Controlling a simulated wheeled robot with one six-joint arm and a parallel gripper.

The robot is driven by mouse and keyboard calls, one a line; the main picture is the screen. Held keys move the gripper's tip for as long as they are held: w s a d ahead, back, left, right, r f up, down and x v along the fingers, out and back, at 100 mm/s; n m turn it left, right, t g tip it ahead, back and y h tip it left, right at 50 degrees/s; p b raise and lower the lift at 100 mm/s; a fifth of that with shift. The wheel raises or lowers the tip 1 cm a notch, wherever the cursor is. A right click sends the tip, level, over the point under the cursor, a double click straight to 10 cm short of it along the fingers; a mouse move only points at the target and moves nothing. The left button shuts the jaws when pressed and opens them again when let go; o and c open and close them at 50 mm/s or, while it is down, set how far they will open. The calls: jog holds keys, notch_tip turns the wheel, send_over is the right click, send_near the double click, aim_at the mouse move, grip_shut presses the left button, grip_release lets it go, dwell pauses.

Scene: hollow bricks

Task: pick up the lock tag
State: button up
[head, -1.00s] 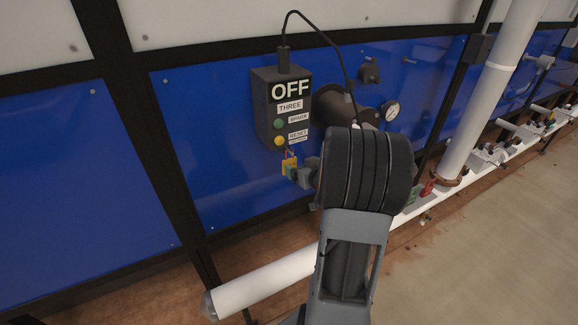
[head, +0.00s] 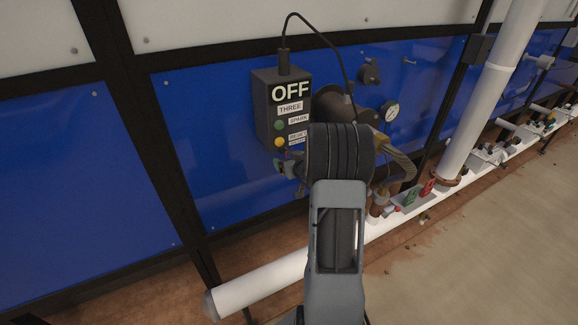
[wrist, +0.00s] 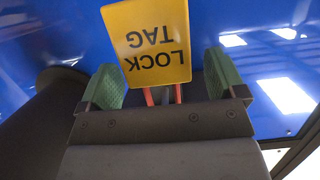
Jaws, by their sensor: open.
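The lock tag (wrist: 150,40) is a yellow plate with dark "LOCK TAG" lettering, upside down in the wrist view. Red strips show at its lower edge there, above the dark palm. My gripper (wrist: 163,85) is open, with one green pad on each side of the tag's lower end. Gaps show between the tag and both pads, so it is not clamped. In the head view my gripper (head: 288,168) is just below the control box, and my arm mostly hides it and the tag.
The dark control box (head: 268,110) marked "OFF" and "THREE" is on the blue wall panel (head: 215,150), with a green and a yellow button. A black cable runs from its top. A gauge (head: 390,111), white pipes (head: 262,282) and a red tag (head: 427,187) are to the right and below.

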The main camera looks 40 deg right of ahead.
jog(key=shift+c, duration=0.2)
jog(key=c, duration=1)
jog(key=shift+o, duration=0.2)
jog(key=shift+r, duration=0.15)
